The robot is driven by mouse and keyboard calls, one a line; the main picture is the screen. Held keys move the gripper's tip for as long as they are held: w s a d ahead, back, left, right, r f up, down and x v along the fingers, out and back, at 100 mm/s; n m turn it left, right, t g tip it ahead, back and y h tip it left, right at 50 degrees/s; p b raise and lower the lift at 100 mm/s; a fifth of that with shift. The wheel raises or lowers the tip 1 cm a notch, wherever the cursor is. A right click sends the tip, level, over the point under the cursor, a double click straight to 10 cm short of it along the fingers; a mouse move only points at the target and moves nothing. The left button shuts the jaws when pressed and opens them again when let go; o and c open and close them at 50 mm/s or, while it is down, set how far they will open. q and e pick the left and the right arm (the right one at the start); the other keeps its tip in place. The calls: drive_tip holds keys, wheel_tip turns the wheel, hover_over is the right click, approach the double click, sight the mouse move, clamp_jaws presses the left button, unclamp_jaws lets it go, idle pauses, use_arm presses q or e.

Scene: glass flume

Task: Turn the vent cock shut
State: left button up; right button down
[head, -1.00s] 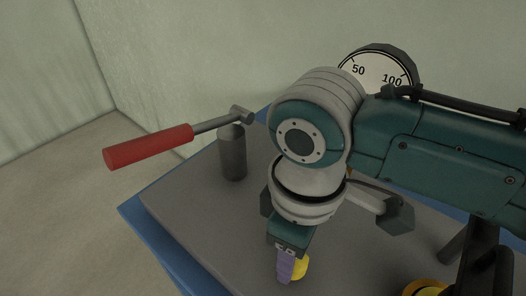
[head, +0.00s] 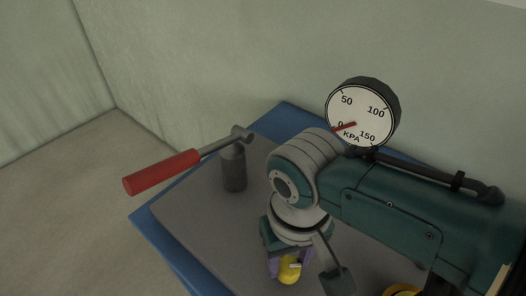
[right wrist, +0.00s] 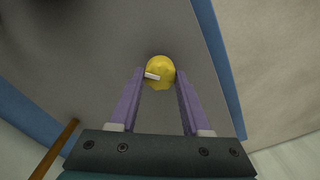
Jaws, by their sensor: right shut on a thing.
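The vent cock looks to be the yellow knob (head: 290,270) with a white pointer mark, low on the grey plate. It also shows in the right wrist view (right wrist: 160,70), with the white mark pointing left there. My right gripper (head: 284,268) points down over it, and its purple fingers (right wrist: 160,84) are closed on the knob's two sides. The gripper and wrist hide part of the knob in the head view. My left gripper is not in view.
A round KPA gauge (head: 363,117) stands behind my right arm, its red needle near 0. A lever with a red handle (head: 162,172) sticks out left from a grey post (head: 233,168). The grey plate (head: 200,210) lies on a blue base (head: 150,228).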

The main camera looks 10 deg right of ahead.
drive_tip(key=m+p, duration=0.1)
drive_tip(key=m, duration=0.3)
drive_tip(key=m+p, duration=0.1)
drive_tip(key=m, duration=0.2)
drive_tip(key=shift+d+m, duration=0.1)
drive_tip(key=shift+m, duration=0.7)
drive_tip(key=shift+c, duration=1.9)
unclamp_jaws()
